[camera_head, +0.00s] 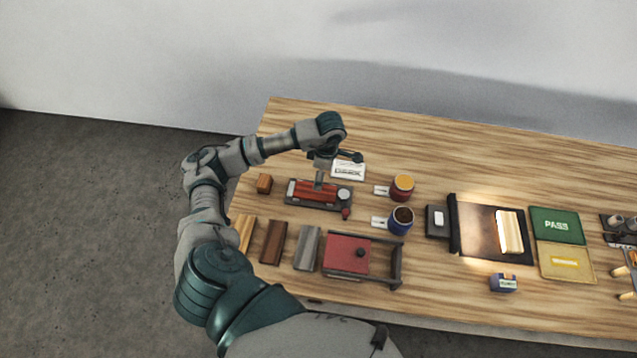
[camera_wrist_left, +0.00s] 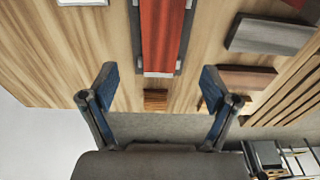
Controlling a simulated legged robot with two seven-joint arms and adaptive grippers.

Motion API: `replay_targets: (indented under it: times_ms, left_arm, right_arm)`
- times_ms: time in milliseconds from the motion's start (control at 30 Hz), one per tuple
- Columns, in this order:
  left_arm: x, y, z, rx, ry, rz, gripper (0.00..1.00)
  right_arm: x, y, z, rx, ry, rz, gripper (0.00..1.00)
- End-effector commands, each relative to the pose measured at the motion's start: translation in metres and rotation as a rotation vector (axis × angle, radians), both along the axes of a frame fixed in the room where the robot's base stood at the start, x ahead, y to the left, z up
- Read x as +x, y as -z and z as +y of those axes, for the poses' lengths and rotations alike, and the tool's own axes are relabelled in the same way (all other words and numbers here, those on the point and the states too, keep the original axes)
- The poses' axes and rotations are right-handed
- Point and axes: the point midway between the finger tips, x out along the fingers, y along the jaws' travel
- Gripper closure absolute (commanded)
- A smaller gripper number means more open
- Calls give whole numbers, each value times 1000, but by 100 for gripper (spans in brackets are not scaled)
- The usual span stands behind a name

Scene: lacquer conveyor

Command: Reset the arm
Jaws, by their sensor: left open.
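My left arm comes in from the lower left of the head view and reaches over the wooden table (camera_head: 440,150). My left gripper (camera_head: 335,160) hangs above the back left of the table, over the dark device with a red strip (camera_head: 302,192). In the left wrist view the gripper (camera_wrist_left: 158,88) has its two blue-tipped fingers spread wide, with nothing between them. The red strip (camera_wrist_left: 162,35) and a small wooden block (camera_wrist_left: 155,97) lie below. My right gripper is not in view.
Several bars, including a grey one (camera_head: 307,248), lie at the front left beside a red-topped box (camera_head: 347,254). An orange-topped can (camera_head: 402,186) and a dark-filled can (camera_head: 400,219) stand right of the device. A green PASS pad (camera_head: 557,226) lies farther right. The back right is clear.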

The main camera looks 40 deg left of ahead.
Motion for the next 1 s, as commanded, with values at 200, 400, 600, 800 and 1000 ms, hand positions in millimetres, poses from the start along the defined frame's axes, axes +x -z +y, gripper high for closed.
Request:
replay_targets:
  times_ms: [200, 400, 600, 800, 1000]
  left_arm:
    - [2, -21, -2, 0, 1, 0, 13]
    - [1, -22, -3, 0, 0, 1, 13]
    - [1, -22, -3, 0, 0, 1, 13]
    - [1, -25, -3, 0, 0, 0, 13]
    - [2, -59, -3, 0, 0, -4, 13]
  right_arm:
    - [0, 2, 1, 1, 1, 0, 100]
    - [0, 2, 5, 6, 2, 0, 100]
    - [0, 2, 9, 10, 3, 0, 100]
    - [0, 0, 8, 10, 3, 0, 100]
    - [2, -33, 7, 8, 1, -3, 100]
